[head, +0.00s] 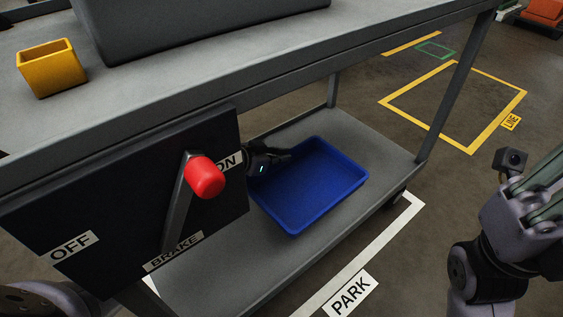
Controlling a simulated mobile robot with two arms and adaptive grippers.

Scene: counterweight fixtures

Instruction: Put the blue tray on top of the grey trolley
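The grey trolley (200,105) has a flat top and a lower shelf (375,140). The blue tray (318,190) lies flat on the lower shelf, and it looks empty. My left gripper (278,156) is at the tray's far left rim, partly hidden behind the dark brake panel. Its dark fingers overlap the rim in the picture. I cannot tell whether they are closed on it. My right arm is at the right edge, but its fingertips do not show.
On the trolley top stand a yellow open box (51,72) and a large dark grey case (180,25); the front right part is clear. The red-knobbed brake lever (203,178) is beside the ON label. A PARK label (350,294) and yellow-outlined area (475,151) mark the floor.

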